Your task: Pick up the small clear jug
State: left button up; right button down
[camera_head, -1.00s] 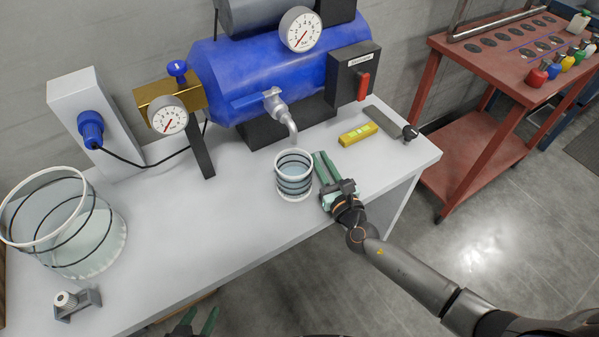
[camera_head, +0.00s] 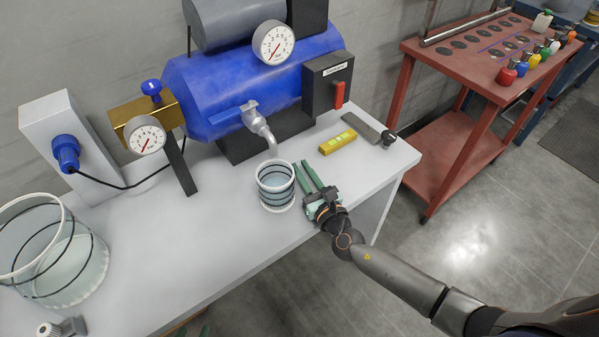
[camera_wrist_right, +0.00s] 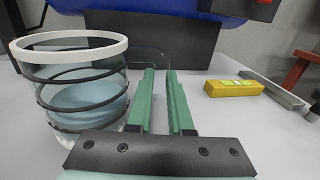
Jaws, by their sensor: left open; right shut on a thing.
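The small clear jug (camera_head: 276,190), with dark rings and a white rim, stands upright on the grey bench under the tap. It also shows at the left of the right wrist view (camera_wrist_right: 84,95), with bluish liquid inside. My right gripper (camera_head: 310,175) is beside the jug, on its right. In the right wrist view its green fingers (camera_wrist_right: 160,75) are close together on a thin clear loop at the jug's side, apparently its handle; the contact is hard to see. My left gripper (camera_head: 203,331) barely shows at the bottom edge, open and apart from the jug.
A blue tank (camera_head: 250,85) with gauges stands behind the jug; its tap (camera_head: 262,130) hangs just above the jug. A larger clear vessel (camera_head: 60,265) is at left. A yellow level (camera_head: 338,144) lies right. The bench middle (camera_head: 170,235) is clear.

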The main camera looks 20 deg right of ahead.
aim_at(304, 164)
jog(key=shift+r+p, duration=0.85)
jog(key=shift+r, duration=0.85)
jog(key=shift+s+f, duration=0.1)
jog(key=shift+s, duration=0.25)
jog(key=s+d+b, duration=0.2)
jog(key=s, duration=1.5)
jog(key=shift+d+b, duration=0.35)
jog(key=shift+d, duration=0.05)
